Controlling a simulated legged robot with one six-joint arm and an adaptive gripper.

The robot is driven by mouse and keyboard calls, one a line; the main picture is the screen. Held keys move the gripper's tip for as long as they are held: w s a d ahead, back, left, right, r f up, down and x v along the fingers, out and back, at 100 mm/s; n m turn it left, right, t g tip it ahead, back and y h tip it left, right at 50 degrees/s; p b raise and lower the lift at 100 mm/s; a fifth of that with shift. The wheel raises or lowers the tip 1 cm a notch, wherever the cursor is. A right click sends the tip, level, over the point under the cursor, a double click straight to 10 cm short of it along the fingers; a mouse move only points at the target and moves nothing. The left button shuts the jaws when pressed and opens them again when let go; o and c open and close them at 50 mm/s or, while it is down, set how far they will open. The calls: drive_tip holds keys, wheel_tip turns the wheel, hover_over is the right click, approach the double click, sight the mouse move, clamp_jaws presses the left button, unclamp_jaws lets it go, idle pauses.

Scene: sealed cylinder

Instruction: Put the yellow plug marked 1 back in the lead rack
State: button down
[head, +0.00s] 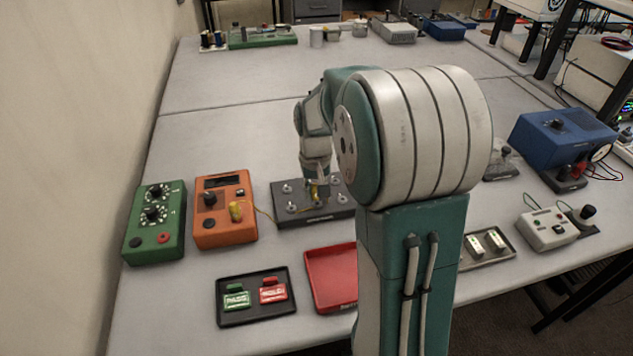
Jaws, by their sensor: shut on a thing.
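The lead rack (294,220) is a dark grey plate with several silver round posts, lying in the middle of the table. My gripper (319,197) points down over the rack, shut on a small yellow plug (316,188). The plug is mostly hidden by my fingers, and its mark is too small to read. I cannot tell whether it touches the rack. A second yellow plug (237,211) sits on the front of the orange box (222,234). A thin yellow lead runs from that box toward the rack. My arm hides the rack's right end.
A green box (155,247) with dials stands left of the orange box. In front lie a black tray (258,313) with PASS and red tags, and a red tray (330,262), partly behind my arm.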

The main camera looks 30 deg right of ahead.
drive_tip(key=shift+f, duration=0.4)
drive_tip(key=shift+d+f, duration=0.15)
drive_tip(key=shift+d, duration=0.2)
drive_tip(key=shift+a, duration=0.25)
drive_tip(key=shift+s+d, duration=0.1)
drive_tip(key=shift+d, duration=0.15)
drive_tip(key=shift+a, duration=0.15)
idle(0.4)
drive_tip(key=shift+f, duration=0.45)
idle(0.8)
drive_tip(key=shift+c, duration=2)
unclamp_jaws()
